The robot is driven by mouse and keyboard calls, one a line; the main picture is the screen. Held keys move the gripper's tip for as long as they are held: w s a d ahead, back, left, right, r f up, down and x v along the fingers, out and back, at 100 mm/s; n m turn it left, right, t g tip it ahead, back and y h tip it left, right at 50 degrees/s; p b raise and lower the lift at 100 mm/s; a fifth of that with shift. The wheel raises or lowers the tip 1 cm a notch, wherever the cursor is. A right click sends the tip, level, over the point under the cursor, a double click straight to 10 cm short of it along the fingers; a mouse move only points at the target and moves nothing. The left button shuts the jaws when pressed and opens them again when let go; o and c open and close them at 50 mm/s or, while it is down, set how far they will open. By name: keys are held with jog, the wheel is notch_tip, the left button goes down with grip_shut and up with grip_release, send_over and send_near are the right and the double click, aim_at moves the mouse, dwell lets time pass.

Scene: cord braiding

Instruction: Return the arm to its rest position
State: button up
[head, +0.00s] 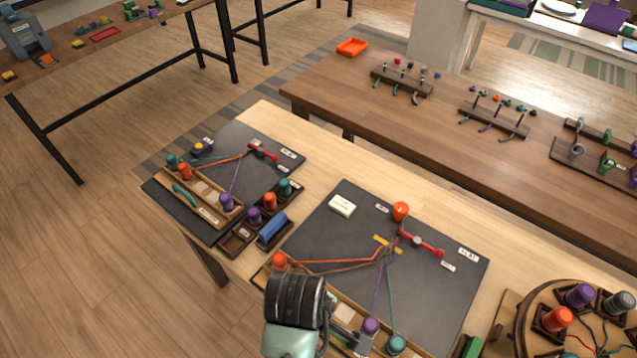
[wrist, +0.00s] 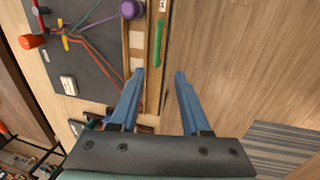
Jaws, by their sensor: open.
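My gripper (wrist: 160,73) is open, with its two blue fingers apart and nothing between them in the wrist view. It hangs over the near edge of the right braiding board (head: 330,225), and floor shows beyond its right finger. In the head view my arm covers part of that board's wooden tray, and the fingertips are hard to make out. Cords run from the red bar (head: 420,241) to an orange bobbin (head: 279,260), a purple bobbin (head: 370,326) and a teal bobbin (head: 396,345). The purple bobbin also shows in the wrist view (wrist: 131,9).
A second board (head: 230,147) with bobbins lies to the left, with a dark compartment box (head: 238,240) between the boards. An orange bobbin-like piece (head: 400,211) and a white block (head: 342,206) sit on the right board. A round stand (head: 525,312) with bobbins is at the right.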

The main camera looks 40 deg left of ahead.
jog(key=shift+s+r, duration=0.1)
jog(key=shift+r, duration=0.35)
jog(key=w+d+r+m+t+y, duration=0.1)
jog(key=w+r+m+t, duration=0.3)
jog(key=w+r, duration=0.6)
jog(key=w+r+m+t+y, duration=0.1)
jog(key=w+r+m+t, duration=0.2)
jog(key=w+r+t, duration=0.65)
jog(key=d+r+m+t, duration=0.1)
jog(key=d+r+m, duration=0.15)
jog(key=r, duration=0.85)
jog(key=d+r+m+t, duration=0.2)
jog(key=d+r, duration=0.1)
jog(key=r, duration=0.7)
jog(key=s+d+r+m+t, duration=0.2)
jog(key=s+r+t, duration=0.1)
jog(key=r, duration=0.4)
jog(key=s+d+r+m+t+h, duration=0.1)
jog(key=s+r, duration=0.3)
jog(key=r, duration=0.4)
jog(key=s+d+r+m+t+h, duration=0.1)
jog(key=s+d+r+m+t, duration=0.2)
jog(key=r, duration=0.4)
jog(key=shift+s+d+r+t, duration=0.25)
jog(key=shift+s+d+t, duration=0.15)
jog(key=shift+s+t, duration=0.4)
jog(key=shift+w, duration=0.15)
